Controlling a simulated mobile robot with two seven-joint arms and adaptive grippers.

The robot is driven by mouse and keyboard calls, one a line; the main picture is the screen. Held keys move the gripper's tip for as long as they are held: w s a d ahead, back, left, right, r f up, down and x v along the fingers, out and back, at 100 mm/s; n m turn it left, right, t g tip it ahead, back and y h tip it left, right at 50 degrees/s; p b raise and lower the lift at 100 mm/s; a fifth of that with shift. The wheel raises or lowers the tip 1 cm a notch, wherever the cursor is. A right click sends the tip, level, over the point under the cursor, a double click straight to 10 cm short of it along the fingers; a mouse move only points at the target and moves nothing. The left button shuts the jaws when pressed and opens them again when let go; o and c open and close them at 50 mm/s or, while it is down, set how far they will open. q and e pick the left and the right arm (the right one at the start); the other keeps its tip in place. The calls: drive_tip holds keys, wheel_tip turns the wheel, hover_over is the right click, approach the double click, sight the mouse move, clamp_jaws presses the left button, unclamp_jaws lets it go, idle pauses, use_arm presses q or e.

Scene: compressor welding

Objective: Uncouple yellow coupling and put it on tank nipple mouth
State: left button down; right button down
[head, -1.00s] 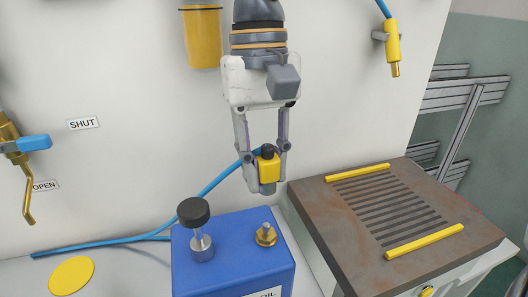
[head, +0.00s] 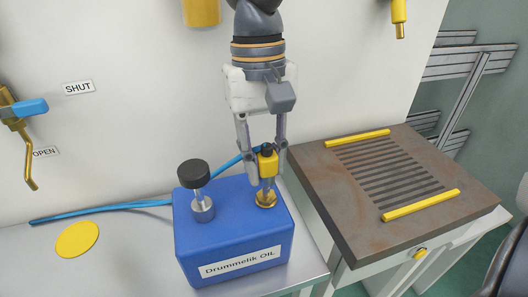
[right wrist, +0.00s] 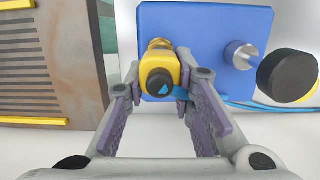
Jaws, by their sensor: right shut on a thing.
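My right gripper (head: 266,172) is shut on the yellow coupling (head: 268,163), which is upright with a dark knob on top. The coupling is directly over the brass tank nipple (head: 266,200) on top of the blue tank (head: 235,262). Its lower end meets or nearly meets the nipple; I cannot tell whether it is seated on the mouth. The right wrist view shows the coupling (right wrist: 158,66) between the fingers, with part of the nipple (right wrist: 159,44) behind it. A blue hose (head: 228,164) runs up behind the gripper. My left gripper is not in view.
A black-topped metal cap (head: 194,174) stands on the tank left of the nipple. A yellow disc (head: 77,239) lies on the bench. A slotted table (head: 360,225) with yellow bars is at right. A brass valve (head: 16,112) with a blue handle is on the left wall.

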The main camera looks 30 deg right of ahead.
drive_tip(key=shift+f, duration=0.15)
drive_tip(key=shift+f, duration=1.25)
drive_tip(key=shift+f, duration=0.1)
drive_tip(key=c, duration=1.3)
unclamp_jaws()
wheel_tip(320, 180, up, 12)
drive_tip(key=w, duration=0.1)
drive_tip(key=shift+w+d, duration=0.15)
drive_tip(key=shift+w, duration=0.25)
drive_tip(key=shift+f, duration=0.1)
